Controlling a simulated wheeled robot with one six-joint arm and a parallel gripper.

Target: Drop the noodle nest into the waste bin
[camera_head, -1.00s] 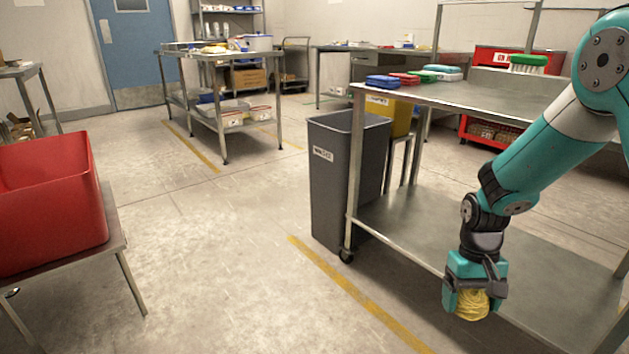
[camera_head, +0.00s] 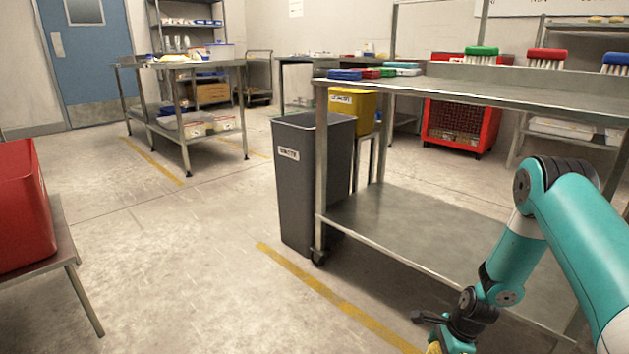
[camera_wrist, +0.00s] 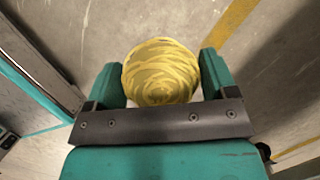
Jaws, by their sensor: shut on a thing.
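The yellow noodle nest (camera_wrist: 160,72) sits between the two teal fingers of my gripper (camera_wrist: 161,85) in the wrist view, held above the floor. In the head view only a sliver of the nest (camera_head: 433,348) shows at the bottom edge, and most of my gripper is cut off there. The waste bin (camera_head: 300,190) is tall, grey and open-topped, with a white label. It stands on the floor left of the steel table, up and to the left of my gripper and apart from it.
A steel table (camera_head: 420,215) with a lower shelf stands beside the bin, close to my arm. A yellow bin (camera_head: 362,108) stands behind the grey one. A red crate (camera_head: 22,205) rests on a stand (camera_head: 62,250) at the left. The floor in between is clear.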

